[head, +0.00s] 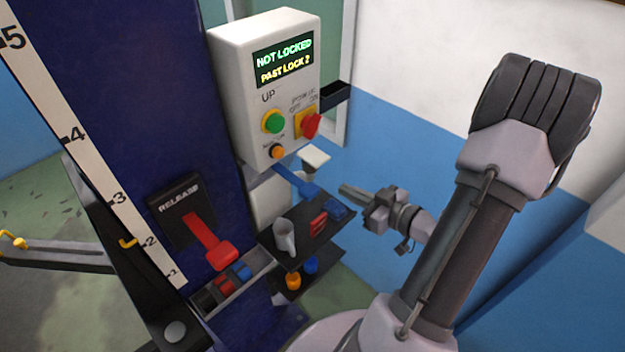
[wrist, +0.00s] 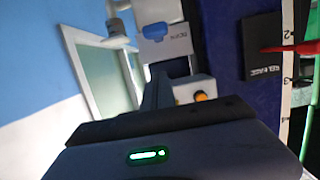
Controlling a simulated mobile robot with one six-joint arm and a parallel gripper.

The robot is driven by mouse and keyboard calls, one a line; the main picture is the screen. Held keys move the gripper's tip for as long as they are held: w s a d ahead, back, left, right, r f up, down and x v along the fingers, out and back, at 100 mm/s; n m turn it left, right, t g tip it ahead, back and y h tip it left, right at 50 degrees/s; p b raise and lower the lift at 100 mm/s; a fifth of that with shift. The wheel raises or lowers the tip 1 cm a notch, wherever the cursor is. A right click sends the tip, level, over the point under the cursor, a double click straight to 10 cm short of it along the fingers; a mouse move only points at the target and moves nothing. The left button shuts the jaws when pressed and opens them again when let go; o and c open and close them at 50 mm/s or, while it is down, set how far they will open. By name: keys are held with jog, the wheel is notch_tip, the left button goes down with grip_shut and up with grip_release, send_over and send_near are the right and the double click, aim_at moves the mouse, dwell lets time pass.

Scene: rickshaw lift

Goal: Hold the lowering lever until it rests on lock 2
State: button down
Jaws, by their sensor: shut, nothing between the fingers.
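The blue lowering lever (head: 296,181) sticks out below the white control box (head: 262,85). In the wrist view a blue lever end (wrist: 158,32) shows against a pale plate with small lettering. The box display (head: 284,60) reads "NOT LOCKED" and "PAST LOCK 2". My gripper (head: 343,190) is shut and empty, to the right of the lever and apart from it, fingers pointing left. A yellow pointer (head: 128,242) is beside the 2 on the white scale (head: 115,195). The red release lever (head: 208,240) hangs from its black RELEASE plate (head: 181,207).
The box carries a green UP button (head: 273,121), a red switch (head: 311,125) and an orange button (head: 277,151). The blue column (head: 150,80) stands left.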

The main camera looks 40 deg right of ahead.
jog(key=w+f+b, duration=0.2)
jog(key=w+f, duration=0.4)
jog(key=w, duration=0.3)
jog(key=shift+w+a+f, duration=0.25)
jog(key=shift+w+a, duration=0.1)
jog(key=shift+a, duration=0.05)
